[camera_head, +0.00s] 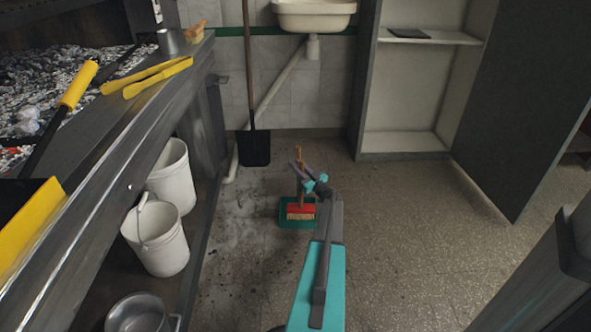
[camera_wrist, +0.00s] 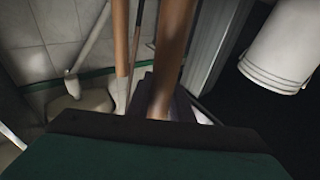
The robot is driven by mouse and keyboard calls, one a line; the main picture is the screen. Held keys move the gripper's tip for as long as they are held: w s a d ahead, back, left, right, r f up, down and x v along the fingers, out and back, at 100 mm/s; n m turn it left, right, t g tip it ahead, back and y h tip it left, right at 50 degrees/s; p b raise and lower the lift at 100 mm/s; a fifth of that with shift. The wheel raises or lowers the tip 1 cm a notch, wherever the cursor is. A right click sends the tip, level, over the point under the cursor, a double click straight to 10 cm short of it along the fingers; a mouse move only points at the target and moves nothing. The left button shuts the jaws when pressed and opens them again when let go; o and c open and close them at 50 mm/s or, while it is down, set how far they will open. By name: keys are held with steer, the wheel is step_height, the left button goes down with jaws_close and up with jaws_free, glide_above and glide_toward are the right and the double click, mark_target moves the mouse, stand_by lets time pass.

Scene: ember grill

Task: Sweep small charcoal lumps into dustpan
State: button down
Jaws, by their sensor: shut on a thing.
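Small dark charcoal lumps and crumbs (camera_head: 236,264) lie scattered on the floor left of and in front of the dustpan in the head view. The floor around them is smudged dark. The green dustpan (camera_head: 285,216) lies on the floor near the middle. A hand brush (camera_head: 301,209) with a red head, tan bristles and a wooden handle is upright over the dustpan. I cannot tell whether its bristles touch the pan. My gripper (camera_head: 302,177) is shut on the brush handle, which also shows in the wrist view (camera_wrist: 172,50).
White buckets (camera_head: 158,240) and a metal pot (camera_head: 137,314) stand under the grill counter at left. An open cabinet (camera_head: 400,142) stands behind. The floor at right is clear.

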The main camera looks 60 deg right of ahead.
step_height(320, 180, up, 7)
steer(key=p, duration=0.4)
steer(key=shift+f, duration=0.15)
stand_by(0.4)
stand_by(0.3)
steer(key=shift+w, duration=0.1)
